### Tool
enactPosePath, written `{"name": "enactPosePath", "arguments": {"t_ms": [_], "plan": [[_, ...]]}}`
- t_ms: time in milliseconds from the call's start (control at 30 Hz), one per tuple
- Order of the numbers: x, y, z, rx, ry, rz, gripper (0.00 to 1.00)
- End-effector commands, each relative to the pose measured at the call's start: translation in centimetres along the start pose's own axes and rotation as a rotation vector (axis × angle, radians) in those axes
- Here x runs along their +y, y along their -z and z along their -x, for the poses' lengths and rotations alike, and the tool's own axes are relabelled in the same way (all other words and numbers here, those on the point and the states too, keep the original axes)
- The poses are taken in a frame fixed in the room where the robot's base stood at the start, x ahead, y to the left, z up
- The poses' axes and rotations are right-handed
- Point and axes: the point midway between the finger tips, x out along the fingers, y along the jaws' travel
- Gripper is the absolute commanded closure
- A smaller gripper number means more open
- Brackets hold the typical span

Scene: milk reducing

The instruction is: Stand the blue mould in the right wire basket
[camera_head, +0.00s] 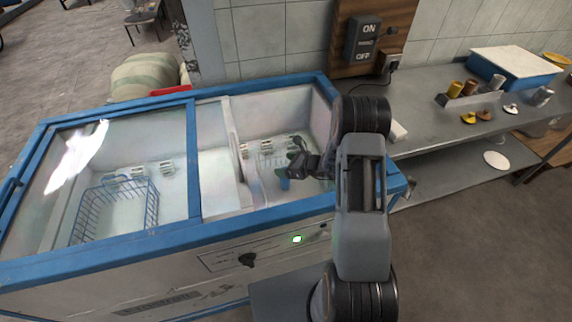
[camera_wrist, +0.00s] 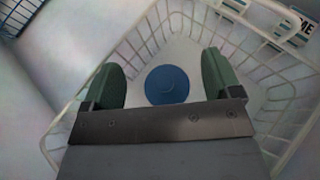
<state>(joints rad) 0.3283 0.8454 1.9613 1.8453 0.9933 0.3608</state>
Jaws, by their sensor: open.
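The blue mould (camera_head: 284,184) stands upright in the right wire basket, inside the open right part of the chest freezer. In the wrist view its round blue top (camera_wrist: 167,85) shows between and a little beyond my fingers. The right wire basket is white; in the wrist view its wire wall (camera_wrist: 262,35) surrounds the mould and my fingers. My gripper (camera_wrist: 163,80) is open, its two green finger pads apart, with nothing held. In the head view my gripper (camera_head: 297,158) is just above the mould, partly hidden by my arm.
The freezer (camera_head: 130,240) has a blue rim and a glass lid over its left part. A blue wire basket (camera_head: 117,208) sits under the glass. A divider (camera_head: 236,140) stands left of the right basket. A steel counter (camera_head: 450,130) holds cups and a blue-white box.

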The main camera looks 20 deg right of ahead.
Motion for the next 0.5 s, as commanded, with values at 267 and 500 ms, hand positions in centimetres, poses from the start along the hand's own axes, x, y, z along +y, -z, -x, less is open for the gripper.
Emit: {"name": "enactPosePath", "arguments": {"t_ms": [267, 500], "plan": [[-0.1, -0.1, 4.8, -0.001, 0.004, 0.000, 0.16], [-0.1, -0.1, 7.2, -0.001, 0.002, 0.000, 0.16]]}}
